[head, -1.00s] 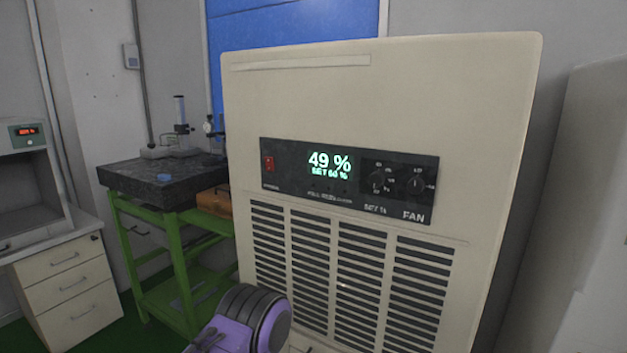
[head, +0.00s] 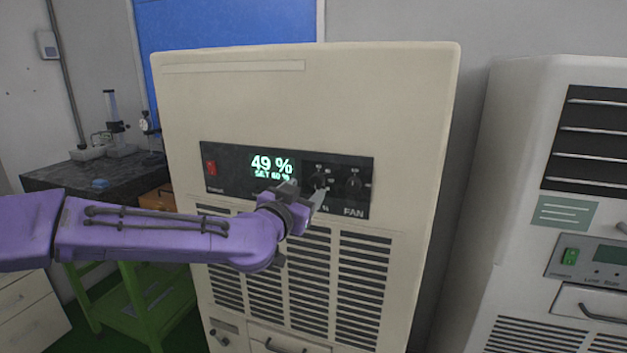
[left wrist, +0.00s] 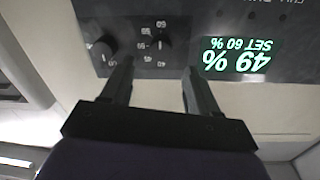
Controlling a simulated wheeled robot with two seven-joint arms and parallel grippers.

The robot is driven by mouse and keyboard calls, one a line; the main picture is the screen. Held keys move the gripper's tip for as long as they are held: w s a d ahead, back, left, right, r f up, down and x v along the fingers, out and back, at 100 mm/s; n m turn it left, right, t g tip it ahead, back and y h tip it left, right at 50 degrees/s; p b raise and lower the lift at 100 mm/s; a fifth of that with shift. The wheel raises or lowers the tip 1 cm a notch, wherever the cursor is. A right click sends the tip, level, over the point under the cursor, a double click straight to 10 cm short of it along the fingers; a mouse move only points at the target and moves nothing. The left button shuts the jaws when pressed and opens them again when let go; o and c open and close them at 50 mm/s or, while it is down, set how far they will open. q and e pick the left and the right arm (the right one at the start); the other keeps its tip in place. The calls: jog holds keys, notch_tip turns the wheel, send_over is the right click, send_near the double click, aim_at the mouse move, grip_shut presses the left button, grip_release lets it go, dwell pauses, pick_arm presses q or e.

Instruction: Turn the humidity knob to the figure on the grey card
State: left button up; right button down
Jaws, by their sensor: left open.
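The humidity knob (head: 319,180), a small black knob marked SET %, sits on the dark panel (head: 228,180) of the beige cabinet. The lit display (head: 271,167) reads 49 % and SET 60 %. My left gripper (head: 303,192) is open in front of the panel, just below and left of the knob. The left wrist view is upside down; the humidity knob (left wrist: 160,43) lies ahead of the gap between the open fingers (left wrist: 158,68), apparently not gripped. I cannot clearly identify a grey card. My right gripper is out of view.
The FAN knob (head: 353,183) is close to the right of the humidity knob. A red switch (head: 211,168) is at the panel's left. A white machine (head: 480,250) at right bears a grey-green plate (head: 565,213) with unreadable lines. A green-framed bench stands at left.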

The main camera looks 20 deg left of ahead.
aim_at(315, 182)
pick_arm(q)
jog(key=w+p, duration=0.1)
jog(key=w, duration=0.4)
jog(key=shift+w+d, duration=0.2)
jog(key=c, duration=1)
jog(key=shift+c, duration=0.2)
